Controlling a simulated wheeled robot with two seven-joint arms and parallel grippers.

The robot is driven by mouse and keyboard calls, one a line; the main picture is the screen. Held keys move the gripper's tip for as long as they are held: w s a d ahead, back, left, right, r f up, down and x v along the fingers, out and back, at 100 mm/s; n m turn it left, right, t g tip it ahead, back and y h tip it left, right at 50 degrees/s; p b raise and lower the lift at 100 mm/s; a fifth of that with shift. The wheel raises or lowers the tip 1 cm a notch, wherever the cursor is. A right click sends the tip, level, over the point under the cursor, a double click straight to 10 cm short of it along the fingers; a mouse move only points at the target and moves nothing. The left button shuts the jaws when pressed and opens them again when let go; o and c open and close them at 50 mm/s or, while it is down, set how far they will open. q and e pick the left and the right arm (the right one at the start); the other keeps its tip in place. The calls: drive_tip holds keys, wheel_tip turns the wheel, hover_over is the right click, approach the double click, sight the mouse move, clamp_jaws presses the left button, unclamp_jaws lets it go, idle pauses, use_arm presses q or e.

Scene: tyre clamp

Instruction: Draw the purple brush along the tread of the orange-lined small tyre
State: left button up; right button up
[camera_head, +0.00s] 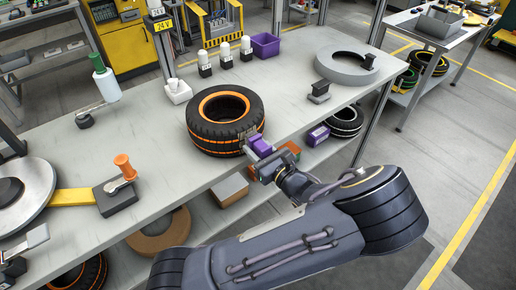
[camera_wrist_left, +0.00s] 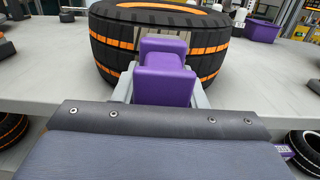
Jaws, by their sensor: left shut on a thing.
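The small tyre with orange lines (camera_head: 208,132) lies flat on the grey workbench, and its tread fills the upper middle of the left wrist view (camera_wrist_left: 112,50). My left gripper (camera_head: 259,157) is at the bench's front edge, at the tyre's near right side. It is shut on the purple brush (camera_head: 262,144), whose purple handle shows between the fingers in the left wrist view (camera_wrist_left: 165,83). The brush's far end with its brownish bristles (camera_wrist_left: 170,37) is right at the tread. I cannot tell whether they touch. My right gripper is in neither view.
A clamp with an orange knob (camera_head: 123,163) stands left on the workbench (camera_head: 165,190). White-topped bottles (camera_head: 225,56), a purple bin (camera_head: 265,44) and a grey ring (camera_head: 340,66) stand behind. Boxes and tyres lie on the shelf below.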

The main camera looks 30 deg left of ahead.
use_arm(q)
drive_tip(key=shift+w+a, duration=0.1)
drive_tip(key=shift+a, duration=0.1)
idle(0.3)
drive_tip(key=shift+w, duration=0.1)
drive_tip(key=shift+w+d, duration=0.2)
drive_tip(key=shift+w, duration=0.25)
drive_tip(key=shift+s, duration=0.15)
drive_tip(key=shift+s+a+p, duration=0.15)
drive_tip(key=shift+s+a, duration=0.1)
drive_tip(key=shift+s, duration=0.25)
drive_tip(key=shift+s+a+p, duration=0.15)
drive_tip(key=shift+s+a, duration=0.05)
drive_tip(key=shift+s, duration=0.25)
drive_tip(key=shift+w, duration=0.15)
